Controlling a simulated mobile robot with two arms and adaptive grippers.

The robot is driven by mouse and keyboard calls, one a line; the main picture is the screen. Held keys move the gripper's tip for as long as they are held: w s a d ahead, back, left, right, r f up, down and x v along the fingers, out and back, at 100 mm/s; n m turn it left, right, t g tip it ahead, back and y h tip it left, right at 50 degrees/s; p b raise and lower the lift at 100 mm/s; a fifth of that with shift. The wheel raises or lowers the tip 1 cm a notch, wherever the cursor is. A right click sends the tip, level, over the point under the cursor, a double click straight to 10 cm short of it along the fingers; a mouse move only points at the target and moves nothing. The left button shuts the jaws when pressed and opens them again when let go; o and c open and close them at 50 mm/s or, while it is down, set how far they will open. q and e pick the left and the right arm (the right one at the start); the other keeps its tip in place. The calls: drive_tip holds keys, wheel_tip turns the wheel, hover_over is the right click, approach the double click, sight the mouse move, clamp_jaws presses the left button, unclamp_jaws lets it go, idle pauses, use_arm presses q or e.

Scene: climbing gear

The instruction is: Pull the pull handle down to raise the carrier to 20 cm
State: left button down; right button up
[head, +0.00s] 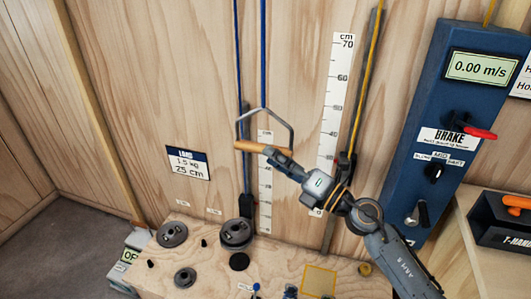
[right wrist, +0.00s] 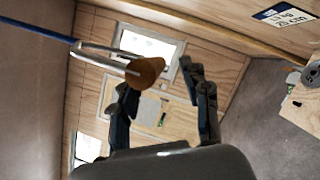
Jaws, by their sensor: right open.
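The pull handle (head: 250,146) is an orange-brown wooden bar in a grey bracket, hanging from a blue rope in front of the plywood wall. My right gripper (head: 280,158) is open at the handle's right end. In the right wrist view the handle's rounded end (right wrist: 145,72) shows near the left finger, with the right finger apart from it; I cannot tell whether they touch. The carrier (head: 237,230), a dark disc stack on a blue line, stands low at the board beside a white scale (head: 265,185). My left gripper is not in view.
A taller cm scale (head: 338,95) stands beside a yellow rope. A blue brake panel (head: 440,130) with a red lever and a 0.00 m/s display is at right. A load label (head: 187,162) reads 25 cm. Loose discs (head: 172,234) lie on the wooden bench.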

drive_tip(key=v, duration=0.8)
drive_tip(key=shift+s+d+f, duration=0.15)
drive_tip(key=shift+s, duration=0.05)
drive_tip(key=shift+w, duration=0.1)
